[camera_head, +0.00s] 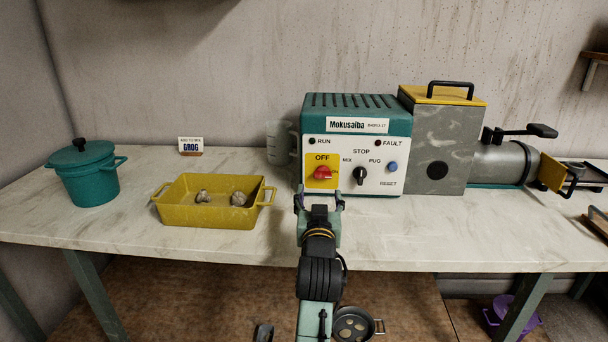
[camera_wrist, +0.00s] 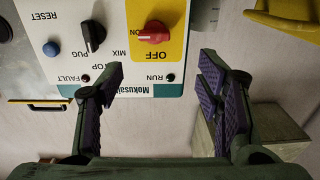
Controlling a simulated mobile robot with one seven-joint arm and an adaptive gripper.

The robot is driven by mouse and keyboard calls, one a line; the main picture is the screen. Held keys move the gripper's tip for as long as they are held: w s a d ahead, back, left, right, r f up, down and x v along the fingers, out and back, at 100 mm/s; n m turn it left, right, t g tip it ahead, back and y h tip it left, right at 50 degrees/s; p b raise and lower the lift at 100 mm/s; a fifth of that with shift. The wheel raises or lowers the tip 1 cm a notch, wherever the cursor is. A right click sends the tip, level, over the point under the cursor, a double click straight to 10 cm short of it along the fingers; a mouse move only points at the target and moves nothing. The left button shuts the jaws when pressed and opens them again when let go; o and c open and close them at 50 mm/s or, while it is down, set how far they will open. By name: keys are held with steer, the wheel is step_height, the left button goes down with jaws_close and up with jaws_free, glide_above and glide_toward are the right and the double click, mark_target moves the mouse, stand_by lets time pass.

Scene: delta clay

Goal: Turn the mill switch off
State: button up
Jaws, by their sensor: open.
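The mill (camera_head: 358,118) is a teal box with a white front panel, standing on the table. Its red switch (camera_head: 322,173) sits on a yellow plate marked OFF at the panel's left. In the wrist view, which is upside down, the red switch (camera_wrist: 153,33) lies sideways with "ON" lettering beside it. A black MIX/PUG knob (camera_head: 360,175) and a blue reset button (camera_head: 392,167) are to its right. My gripper (camera_head: 320,197) is open and empty in front of the panel, just below the switch. Its purple-padded fingers (camera_wrist: 155,82) touch nothing that I can see.
A yellow tray (camera_head: 210,212) with grey lumps and a teal lidded pot (camera_head: 84,175) stand to the left. A clear jug (camera_head: 279,143) stands beside the mill. A grey hopper (camera_head: 436,140) and barrel (camera_head: 500,163) adjoin on the right. The table's front is clear.

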mark_target(323, 177)
steer(key=shift+w+d+f, duration=0.15)
steer(key=shift+d+f, duration=0.1)
steer(key=shift+f, duration=0.05)
steer(key=shift+w, duration=0.2)
steer(key=w+p, duration=0.2)
steer(key=w, duration=0.8)
steer(key=shift+w+d, duration=0.1)
steer(key=shift+w, duration=0.1)
steer(key=shift+c, duration=0.6)
steer(key=c, duration=1)
